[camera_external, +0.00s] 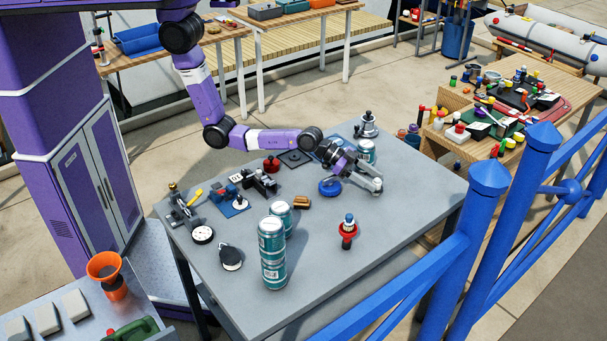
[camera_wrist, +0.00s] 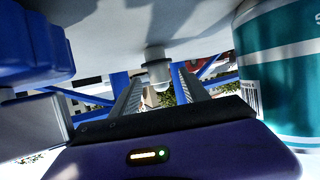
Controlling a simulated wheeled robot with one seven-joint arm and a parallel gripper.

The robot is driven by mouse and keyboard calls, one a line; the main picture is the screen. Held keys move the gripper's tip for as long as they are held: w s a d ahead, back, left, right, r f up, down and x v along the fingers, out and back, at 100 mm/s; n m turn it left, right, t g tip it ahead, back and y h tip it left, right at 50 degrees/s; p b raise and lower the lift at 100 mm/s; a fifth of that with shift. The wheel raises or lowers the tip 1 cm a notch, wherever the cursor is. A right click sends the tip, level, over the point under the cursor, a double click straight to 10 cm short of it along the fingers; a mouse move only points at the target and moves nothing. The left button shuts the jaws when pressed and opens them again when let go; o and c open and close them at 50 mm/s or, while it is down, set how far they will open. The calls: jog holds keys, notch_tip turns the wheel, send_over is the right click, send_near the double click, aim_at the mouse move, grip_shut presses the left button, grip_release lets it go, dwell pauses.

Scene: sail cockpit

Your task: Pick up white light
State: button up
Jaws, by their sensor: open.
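My gripper (camera_external: 374,184) is low over the right part of the grey table, its fingers pointing right. In the wrist view, which looks upside down, my gripper's two fingers (camera_wrist: 159,80) are apart. A small white cylinder with a grey base (camera_wrist: 157,66), likely the white light, shows between and beyond the fingertips, standing on the table surface. Whether it touches a finger cannot be told.
A teal can (camera_external: 366,150) stands close behind my gripper; it also fills the wrist view's right side (camera_wrist: 280,70). A blue round object (camera_external: 330,187) lies left of the gripper.

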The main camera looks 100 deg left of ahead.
jog(key=shift+w+f, duration=0.1)
jog(key=shift+w, duration=0.1)
jog(key=shift+c, duration=0.4)
grip_shut()
